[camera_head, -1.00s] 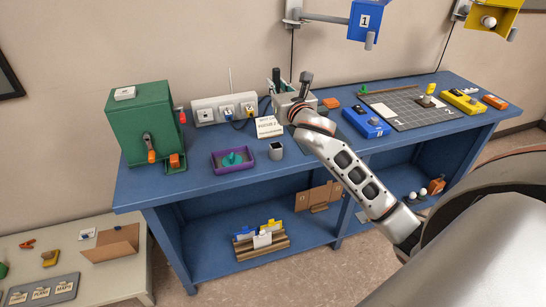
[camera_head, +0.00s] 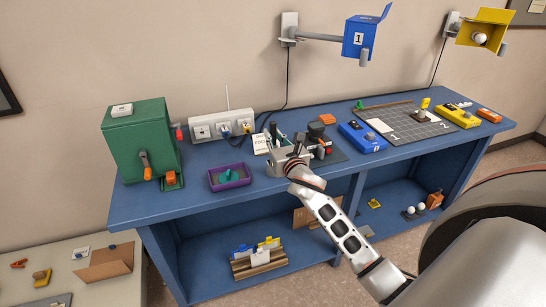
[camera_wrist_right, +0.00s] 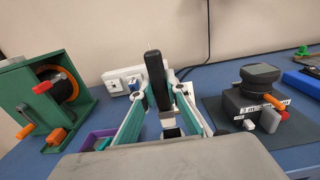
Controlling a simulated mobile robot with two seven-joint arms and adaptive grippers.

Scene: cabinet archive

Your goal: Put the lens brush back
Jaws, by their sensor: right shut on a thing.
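The lens brush, with a thick black handle (camera_wrist_right: 155,78), stands roughly upright between the teal fingers of my right gripper (camera_wrist_right: 166,100) in the right wrist view. My right gripper is shut on it. In the head view the brush's dark handle (camera_head: 273,131) shows beside my right gripper (camera_head: 281,147), low over the blue bench. My gripper hides the cup in the head view. My left gripper is not in view.
A purple tray (camera_head: 230,185) and a green cranked box (camera_head: 139,143) stand left on the blue bench (camera_head: 190,194). A dark camera-like device (camera_wrist_right: 257,96) on a mat is close at right. A socket strip (camera_head: 222,125) and white card (camera_head: 261,144) are behind.

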